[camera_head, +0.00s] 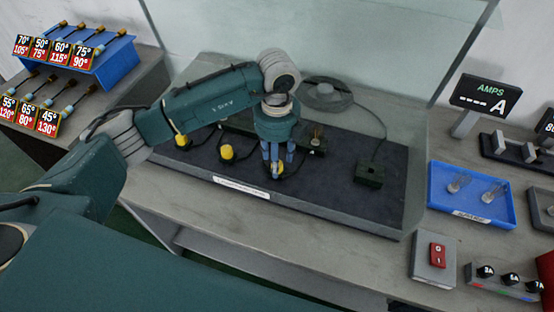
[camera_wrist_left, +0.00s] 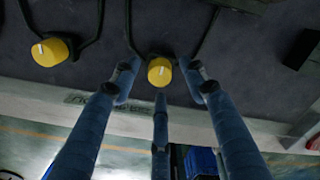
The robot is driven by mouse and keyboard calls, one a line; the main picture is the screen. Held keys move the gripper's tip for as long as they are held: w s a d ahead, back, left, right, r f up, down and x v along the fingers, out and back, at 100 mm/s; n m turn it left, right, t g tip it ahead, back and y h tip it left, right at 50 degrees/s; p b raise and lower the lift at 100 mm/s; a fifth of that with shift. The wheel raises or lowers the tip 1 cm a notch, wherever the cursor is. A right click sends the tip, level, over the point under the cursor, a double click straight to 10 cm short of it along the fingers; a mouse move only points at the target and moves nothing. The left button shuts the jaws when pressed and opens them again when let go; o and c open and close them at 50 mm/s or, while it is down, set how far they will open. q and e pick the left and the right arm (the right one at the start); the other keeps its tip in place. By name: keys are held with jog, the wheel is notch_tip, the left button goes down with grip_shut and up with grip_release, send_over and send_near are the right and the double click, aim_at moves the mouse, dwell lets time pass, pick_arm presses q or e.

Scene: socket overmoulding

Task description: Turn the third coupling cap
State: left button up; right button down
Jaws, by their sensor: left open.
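Three yellow coupling caps stand in a row on the dark mat: a left cap (camera_head: 182,141), a middle cap (camera_head: 227,153) and a right cap (camera_head: 279,168). My left gripper (camera_head: 276,166) points down over the right cap, which its fingers partly hide. In the left wrist view, this yellow cap (camera_wrist_left: 159,70) shows between the spread fingers of my left gripper (camera_wrist_left: 160,88), with visible gaps at the sides. A short white mark shows on its face. Another yellow cap (camera_wrist_left: 49,52) with a white mark sits to the left. My right gripper is not in view.
A dark green block (camera_head: 369,174) with a cable lies right of the caps. A blue tray (camera_head: 472,220) with clear pieces, a red switch (camera_head: 438,255) and an AMPS display (camera_head: 487,96) stand farther right. A clear panel (camera_head: 310,40) stands behind.

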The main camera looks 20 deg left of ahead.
pick_arm(q)
notch_tip(320, 180, up, 11)
dwell(0.3)
jog(key=shift+f, duration=0.15)
dwell(0.3)
